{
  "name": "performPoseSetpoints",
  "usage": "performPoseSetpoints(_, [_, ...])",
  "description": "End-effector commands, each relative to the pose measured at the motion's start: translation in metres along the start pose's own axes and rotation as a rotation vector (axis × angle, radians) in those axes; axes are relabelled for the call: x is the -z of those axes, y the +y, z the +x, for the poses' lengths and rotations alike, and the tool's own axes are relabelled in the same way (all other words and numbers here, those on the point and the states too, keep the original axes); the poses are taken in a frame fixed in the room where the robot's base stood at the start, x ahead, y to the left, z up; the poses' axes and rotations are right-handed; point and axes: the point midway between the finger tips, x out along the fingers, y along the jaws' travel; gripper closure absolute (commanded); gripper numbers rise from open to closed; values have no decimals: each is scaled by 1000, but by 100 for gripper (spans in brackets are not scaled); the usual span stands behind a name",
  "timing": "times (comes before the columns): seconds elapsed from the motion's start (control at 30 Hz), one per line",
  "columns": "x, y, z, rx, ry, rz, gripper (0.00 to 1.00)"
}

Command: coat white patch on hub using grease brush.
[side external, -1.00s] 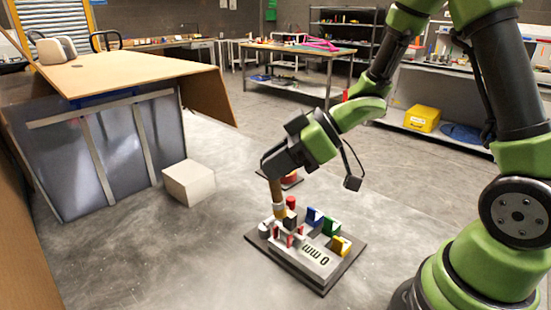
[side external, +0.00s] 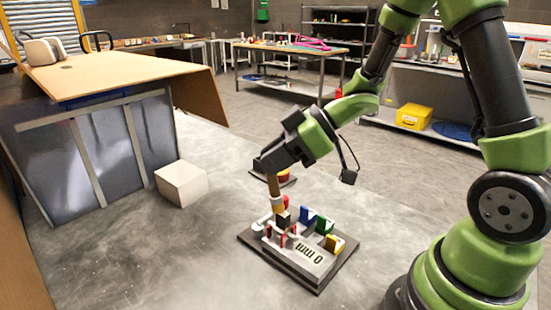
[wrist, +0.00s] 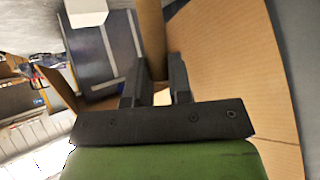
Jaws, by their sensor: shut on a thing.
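My gripper (side external: 267,169) is shut on the brown handle of the grease brush (side external: 273,186). The brush points down, nearly upright, over the left back part of a grey board with coloured blocks (side external: 318,268). In the wrist view, the handle (wrist: 151,40) stands between the two dark fingers of my gripper (wrist: 153,78). The brush's lower end is among small pieces on the board, and I cannot tell if it touches them.
Blue (side external: 306,214), green (side external: 325,225) and yellow (side external: 331,241) blocks stand close on the board. A white box (side external: 181,184) sits to the left, near a large table with a tan top (side external: 140,68). Floor in front is clear.

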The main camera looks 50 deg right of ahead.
Motion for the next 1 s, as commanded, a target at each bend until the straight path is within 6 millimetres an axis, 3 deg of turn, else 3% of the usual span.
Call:
performPoseSetpoints(0.6, [5,-6,12,1,0,0,100])
performPoseSetpoints(1.0, [1,-13,8,0,0,1,100])
